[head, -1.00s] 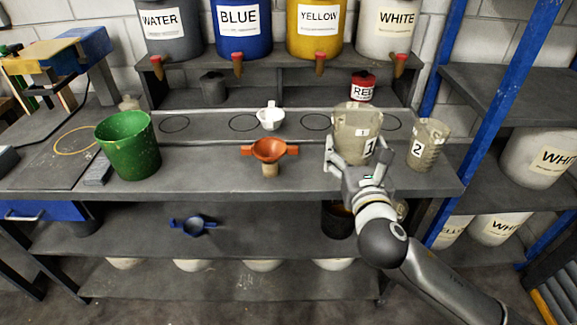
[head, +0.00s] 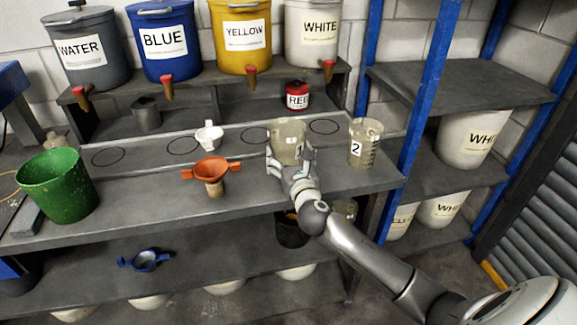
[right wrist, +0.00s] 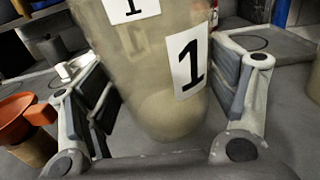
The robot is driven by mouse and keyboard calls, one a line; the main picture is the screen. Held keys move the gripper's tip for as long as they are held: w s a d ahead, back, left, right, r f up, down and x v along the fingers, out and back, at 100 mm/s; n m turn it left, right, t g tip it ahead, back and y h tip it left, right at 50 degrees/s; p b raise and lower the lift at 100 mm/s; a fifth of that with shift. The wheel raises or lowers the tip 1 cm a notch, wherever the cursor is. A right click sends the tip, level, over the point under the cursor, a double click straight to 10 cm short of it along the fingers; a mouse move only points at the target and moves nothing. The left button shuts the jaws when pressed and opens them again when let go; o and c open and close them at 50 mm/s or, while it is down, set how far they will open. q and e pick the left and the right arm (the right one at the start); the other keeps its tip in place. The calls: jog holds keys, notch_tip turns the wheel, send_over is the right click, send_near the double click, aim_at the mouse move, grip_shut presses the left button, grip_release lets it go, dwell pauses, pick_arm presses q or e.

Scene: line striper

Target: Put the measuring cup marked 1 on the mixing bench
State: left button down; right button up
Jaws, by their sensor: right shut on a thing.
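The measuring cup marked 1 (head: 287,134) is a cloudy, see-through beaker at the right part of the grey bench (head: 240,196). My right gripper (head: 290,160) is shut on it, one finger on each side. The right wrist view shows the cup (right wrist: 150,85) filling the middle, its black 1 on a white label, between the fingers of the gripper (right wrist: 172,105). The cup looks roughly upright; I cannot tell whether its base touches the bench. The measuring cup marked 2 (head: 364,145) stands to its right, apart from it. My left gripper is not in view.
An orange funnel (head: 210,171) on a stand, a white funnel (head: 208,137) and a green bucket (head: 58,187) stand to the left. A red-labelled jar (head: 297,96) is behind. Labelled tanks with taps line the upper shelf (head: 215,83). A blue post (head: 418,85) rises at right.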

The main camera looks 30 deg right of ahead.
jog(key=shift+w+d+f, duration=0.15)
jog(key=shift+w+f, duration=0.2)
jog(key=shift+f, duration=0.15)
jog(key=shift+f+b, duration=0.3)
jog(key=shift+f, duration=1.1)
jog(key=shift+f, duration=0.2)
jog(key=o, duration=1.3)
jog(key=shift+o, duration=0.2)
jog(key=shift+r, duration=0.15)
jog(key=v, duration=1.2)
jog(key=shift+b, duration=0.4)
jog(key=shift+r, duration=0.1)
